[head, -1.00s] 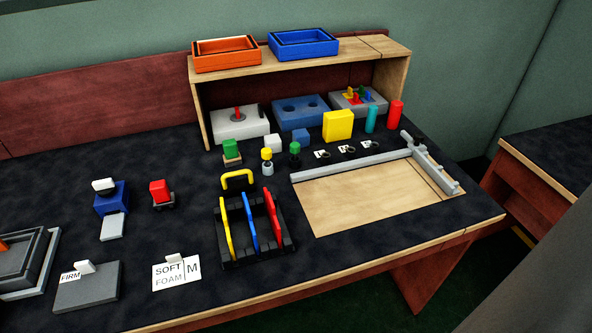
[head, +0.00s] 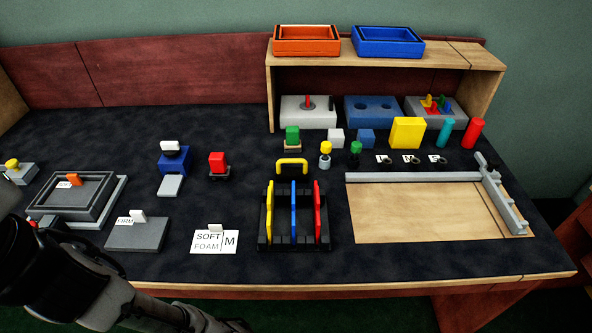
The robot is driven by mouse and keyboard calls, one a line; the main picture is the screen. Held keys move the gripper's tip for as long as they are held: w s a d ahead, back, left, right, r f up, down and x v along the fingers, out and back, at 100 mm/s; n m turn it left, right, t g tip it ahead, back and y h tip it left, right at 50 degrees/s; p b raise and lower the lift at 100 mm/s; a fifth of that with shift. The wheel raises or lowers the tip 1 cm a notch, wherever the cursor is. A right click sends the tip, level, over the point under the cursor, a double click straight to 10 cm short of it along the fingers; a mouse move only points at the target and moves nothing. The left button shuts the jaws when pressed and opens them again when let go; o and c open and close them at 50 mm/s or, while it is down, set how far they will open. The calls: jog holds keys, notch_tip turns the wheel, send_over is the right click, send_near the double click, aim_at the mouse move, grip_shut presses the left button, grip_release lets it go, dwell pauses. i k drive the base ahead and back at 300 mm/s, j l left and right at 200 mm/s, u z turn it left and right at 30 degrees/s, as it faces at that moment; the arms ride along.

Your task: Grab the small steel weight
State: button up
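I cannot tell for certain which object is the small steel weight. One candidate is a small grey metallic piece with a yellow knob (head: 325,155), standing upright on the dark bench top right of centre. A similar small piece with a green knob (head: 355,153) stands just to its right, with a darker body. Dark and grey links of my arm show at the lower left, well away from both pieces. No fingertips of my gripper can be made out.
A black rack (head: 268,246) holds yellow, blue and red upright plates in front of these pieces. A yellow handle (head: 292,166) stands at their left. White (head: 336,138) and blue (head: 366,139) cubes are behind. A wooden board (head: 420,215) with grey rails lies to the right.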

aim_at(284, 175)
jog(key=j+z, duration=0.2)
jog(key=z, duration=0.2)
jog(key=j+z, duration=0.2)
jog(key=z, duration=0.15)
jog(key=k+j+z, duration=0.15)
jog(key=j, duration=0.15)
jog(key=k+j+z, duration=0.1)
jog(key=j, duration=0.25)
jog(key=k+j+z, duration=0.15)
jog(key=j, duration=0.15)
jog(key=k+j, duration=0.15)
jog(key=j, duration=0.25)
jog(key=k+j, duration=0.15)
jog(key=j, duration=0.25)
jog(key=k+j, duration=0.2)
jog(key=j, duration=0.15)
jog(key=i, duration=0.45)
jog(key=z, duration=0.05)
